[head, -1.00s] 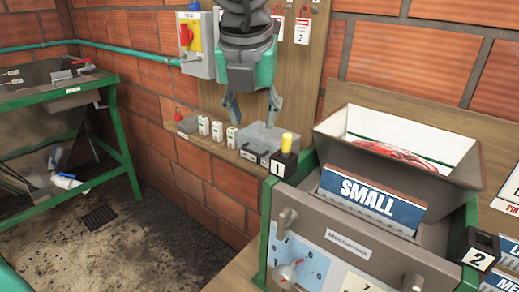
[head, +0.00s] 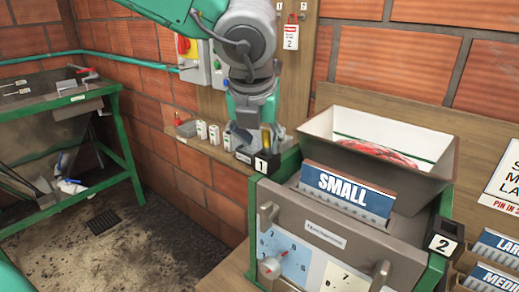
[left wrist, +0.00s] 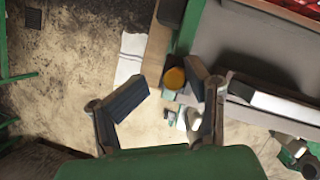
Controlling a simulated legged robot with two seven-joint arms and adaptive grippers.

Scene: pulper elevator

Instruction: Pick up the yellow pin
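The yellow pin (head: 266,140) stands upright in the black block marked 1 (head: 261,164), at the left corner of the grey machine. My left gripper (head: 256,136) reaches down over it from above and partly hides it. In the left wrist view the round yellow top of the pin (left wrist: 174,78) shows between the two spread fingers of the left gripper (left wrist: 168,80), nearer the right finger. The gripper is open and empty. I cannot tell whether the right finger touches the pin. My right gripper is in neither view.
The hopper (head: 380,150) and the SMALL sign (head: 347,192) stand right of the pin. A second black block, marked 2 (head: 444,240), is on the machine's right corner. Small white containers (head: 207,132) line the ledge at the left. A brick wall is behind.

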